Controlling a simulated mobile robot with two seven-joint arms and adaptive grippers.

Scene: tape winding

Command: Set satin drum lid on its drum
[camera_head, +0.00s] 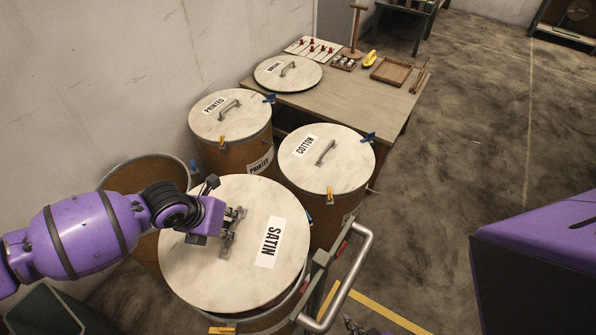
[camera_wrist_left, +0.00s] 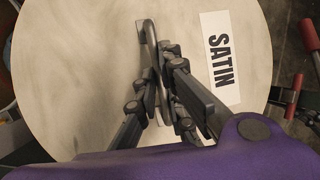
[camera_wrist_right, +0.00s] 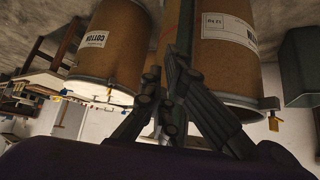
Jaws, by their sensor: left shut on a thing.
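The satin lid (camera_head: 195,265) is a pale round disc with a SATIN label (camera_head: 269,243) and a metal handle. My left gripper (camera_head: 232,232) is shut on that handle, which also shows between the fingers in the left wrist view (camera_wrist_left: 150,40). The lid lies roughly level above a brown drum (camera_head: 285,318), covering most of it; a dark rim shows at the lower right. I cannot tell whether the lid touches the rim all round. My right gripper (camera_wrist_right: 163,78) has its fingers close together, with nothing seen between them.
Drums with PRINTED (camera_head: 205,122) and COTTON (camera_head: 345,175) lids stand behind. Another drum (camera_head: 150,172) stands by the wall, partly behind my left arm. A metal tube handle (camera_head: 350,285) runs close at the right. A table (camera_head: 385,105) carries another lid (camera_head: 270,77) and a tray (camera_head: 391,71).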

